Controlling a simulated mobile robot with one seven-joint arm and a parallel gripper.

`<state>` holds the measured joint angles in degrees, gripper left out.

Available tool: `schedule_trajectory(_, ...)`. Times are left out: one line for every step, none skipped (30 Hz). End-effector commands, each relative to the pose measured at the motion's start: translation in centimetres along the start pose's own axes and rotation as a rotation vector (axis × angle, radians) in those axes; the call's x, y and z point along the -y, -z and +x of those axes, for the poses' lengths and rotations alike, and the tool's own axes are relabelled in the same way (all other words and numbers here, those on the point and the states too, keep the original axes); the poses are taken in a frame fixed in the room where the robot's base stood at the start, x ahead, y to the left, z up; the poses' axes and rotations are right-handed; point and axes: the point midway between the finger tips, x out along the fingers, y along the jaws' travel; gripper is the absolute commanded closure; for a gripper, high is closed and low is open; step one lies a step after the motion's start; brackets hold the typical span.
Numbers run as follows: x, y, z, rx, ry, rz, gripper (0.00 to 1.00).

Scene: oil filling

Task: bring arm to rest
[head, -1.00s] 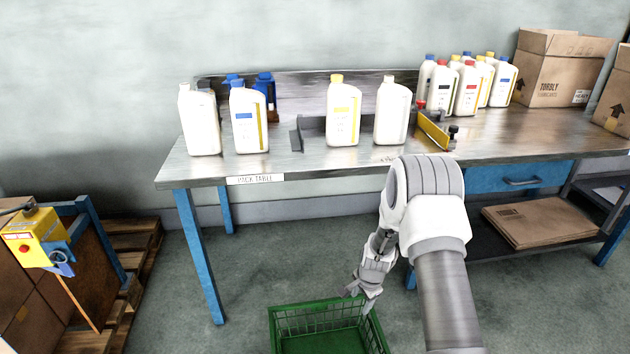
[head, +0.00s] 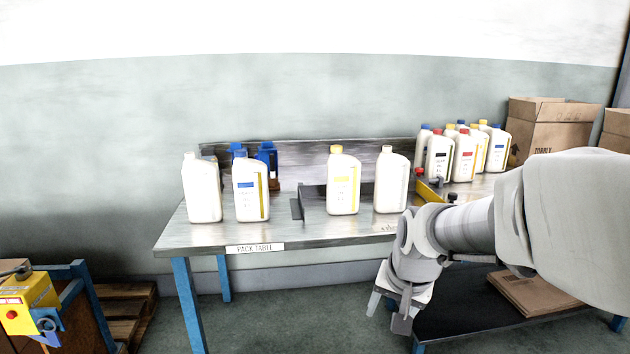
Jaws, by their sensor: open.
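My arm (head: 470,228) reaches in from the right of the head view, bent, with its end hanging down in front of the pack table (head: 205,236). My gripper (head: 386,312) points downward, below the tabletop edge. Its fingers are apart with nothing seen between them. It is clear of the bottles on the table.
Several white bottles stand on the table, among them a yellow-capped one (head: 343,182) and a blue-labelled one (head: 250,188). More bottles (head: 465,152) and a cardboard box (head: 550,128) are at the back right. A yellow device (head: 30,303) and wooden pallet (head: 125,312) are at lower left.

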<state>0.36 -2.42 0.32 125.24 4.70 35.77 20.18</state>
Motion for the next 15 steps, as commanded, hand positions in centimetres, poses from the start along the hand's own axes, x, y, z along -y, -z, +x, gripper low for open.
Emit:
schedule_trajectory(-0.3, -0.8, -1.8, -0.016, 0.004, -0.032, 0.4)
schedule_trajectory(-0.5, -1.3, -2.6, -0.022, 0.005, -0.052, 0.4)
schedule_trajectory(-0.8, -2.0, -3.6, -0.029, 0.004, -0.079, 0.4)
schedule_trajectory(-1.1, -2.5, -4.4, -0.034, 0.004, -0.099, 0.4)
schedule_trajectory(-1.3, -3.0, -5.1, -0.04, 0.004, -0.119, 0.4)
schedule_trajectory(-1.7, -3.8, -6.0, -0.047, 0.003, -0.145, 0.4)
schedule_trajectory(-1.9, -4.4, -6.7, -0.054, 0.003, -0.163, 0.4)
schedule_trajectory(-2.2, -5.0, -7.3, -0.058, 0.002, -0.183, 0.4)
schedule_trajectory(-2.6, -5.8, -8.2, -0.067, 0.002, -0.208, 0.4)
schedule_trajectory(-2.9, -6.4, -8.7, -0.071, 0.0, -0.228, 0.4)
schedule_trajectory(-3.2, -7.0, -9.2, -0.078, -0.001, -0.246, 0.4)
schedule_trajectory(-3.6, -7.8, -9.8, -0.084, -0.004, -0.271, 0.4)
schedule_trajectory(-3.9, -8.3, -10.3, -0.089, -0.005, -0.287, 0.4)
schedule_trajectory(-4.1, -8.8, -10.6, -0.094, -0.006, -0.304, 0.4)
schedule_trajectory(-4.5, -9.6, -11.1, -0.099, -0.009, -0.324, 0.4)
